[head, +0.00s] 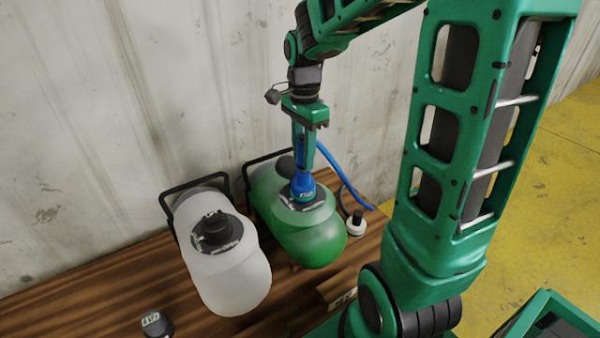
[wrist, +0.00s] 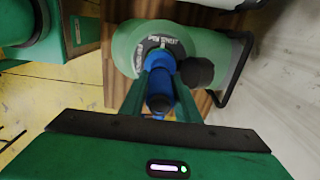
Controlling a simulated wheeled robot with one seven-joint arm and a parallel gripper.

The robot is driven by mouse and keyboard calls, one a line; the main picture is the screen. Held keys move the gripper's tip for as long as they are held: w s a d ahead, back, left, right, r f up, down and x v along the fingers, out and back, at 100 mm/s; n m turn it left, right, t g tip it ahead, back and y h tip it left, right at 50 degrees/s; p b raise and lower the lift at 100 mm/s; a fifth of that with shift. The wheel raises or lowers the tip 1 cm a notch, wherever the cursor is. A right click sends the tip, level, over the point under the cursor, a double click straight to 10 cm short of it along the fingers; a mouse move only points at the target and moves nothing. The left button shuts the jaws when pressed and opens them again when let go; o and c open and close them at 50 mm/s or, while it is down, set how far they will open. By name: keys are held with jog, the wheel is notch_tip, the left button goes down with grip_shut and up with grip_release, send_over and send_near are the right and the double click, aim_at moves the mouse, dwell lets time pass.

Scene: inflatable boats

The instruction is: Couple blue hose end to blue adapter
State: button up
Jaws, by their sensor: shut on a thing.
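My gripper (head: 303,178) points down over the green inflatable (head: 318,250) and is shut on the blue hose end (wrist: 159,88). The blue hose (head: 345,183) runs from behind the fingers down to the right. Below the fingers a flared blue piece (head: 302,190), apparently the blue adapter, sits on the green inflatable's valve, with a lettered ring around it. The wrist view shows the hose end in line with the valve ring (wrist: 163,43). The fingers hide part of the joint, so I cannot tell whether hose end and adapter are touching or coupled.
A black cap (head: 284,167) stands beside the valve. A white inflatable (head: 238,275) with a black valve (head: 216,232) lies to the left. A small white-and-black fitting (head: 356,222) and a dark labelled piece (head: 156,325) are on the wooden table (head: 130,280). A wall stands close behind.

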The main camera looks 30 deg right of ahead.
jog(key=shift+f, duration=0.95)
dwell(0.5)
jog(key=o, duration=1.1)
jog(key=shift+o, duration=0.2)
jog(key=shift+r, duration=0.1)
notch_tip(320, 180, up, 10)
jog(key=shift+w+r, duration=0.1)
jog(key=shift+r, duration=0.15)
